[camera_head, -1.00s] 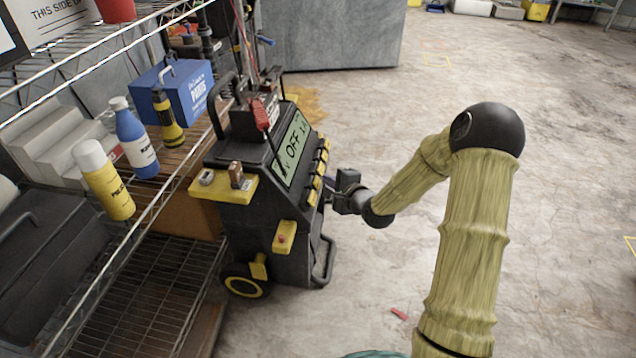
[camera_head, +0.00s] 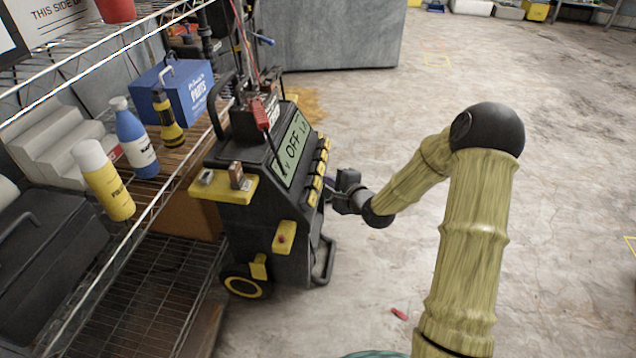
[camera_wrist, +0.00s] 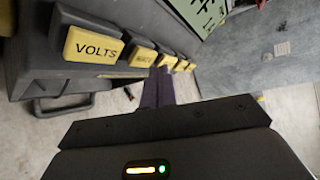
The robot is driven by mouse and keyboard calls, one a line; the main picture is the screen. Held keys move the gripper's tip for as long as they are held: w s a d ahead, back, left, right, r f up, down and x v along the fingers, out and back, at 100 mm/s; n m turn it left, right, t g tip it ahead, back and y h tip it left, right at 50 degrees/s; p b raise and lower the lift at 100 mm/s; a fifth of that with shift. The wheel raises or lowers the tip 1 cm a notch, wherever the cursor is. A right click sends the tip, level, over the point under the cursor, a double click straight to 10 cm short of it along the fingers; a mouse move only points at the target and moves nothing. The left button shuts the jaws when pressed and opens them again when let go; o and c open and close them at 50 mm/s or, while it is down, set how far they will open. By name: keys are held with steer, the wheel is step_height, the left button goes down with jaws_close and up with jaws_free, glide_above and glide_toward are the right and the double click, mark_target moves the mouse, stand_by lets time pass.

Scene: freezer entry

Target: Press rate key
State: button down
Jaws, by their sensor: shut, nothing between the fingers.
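A black wheeled charger (camera_head: 262,205) has a row of yellow keys (camera_head: 317,183) below a green display (camera_head: 292,150) that reads OFF. In the wrist view the nearest key (camera_wrist: 92,47) reads VOLTS. A second key (camera_wrist: 143,57) beyond it has a label too small to read. A third key (camera_wrist: 166,61) and a fourth (camera_wrist: 181,65) are partly hidden or unreadable, so I cannot tell which is the rate key. My gripper (camera_head: 333,187) is shut and empty, pointing at the key row. Its purple fingers (camera_wrist: 159,80) end close to the third key; contact cannot be told.
Red and black cables hang over the charger's top. A grey block (camera_head: 330,35) stands behind. The concrete floor on the right is open.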

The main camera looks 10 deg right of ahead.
steer(key=shift+a+f, duration=0.1)
steer(key=shift+a, duration=0.05)
steer(key=shift+w+a+f, duration=0.1)
steer(key=shift+a+f, duration=0.05)
stand_by(0.4)
steer(key=shift+w+a+f, duration=0.15)
steer(key=shift+a+f, duration=0.1)
steer(key=shift+a, duration=0.15)
stand_by(0.8)
steer(key=shift+s+d+r+p, duration=0.25)
steer(key=shift+d+r+p, duration=0.4)
steer(key=shift+p, duration=0.3)
steer(key=shift+d+f, duration=0.1)
steer(key=d+p, duration=0.1)
steer(key=s+d+r+p, duration=0.1)
steer(key=d+r+p, duration=0.1)
steer(key=d+p, duration=0.1)
steer(key=shift+s+r, duration=0.15)
steer(key=shift+r, duration=0.1)
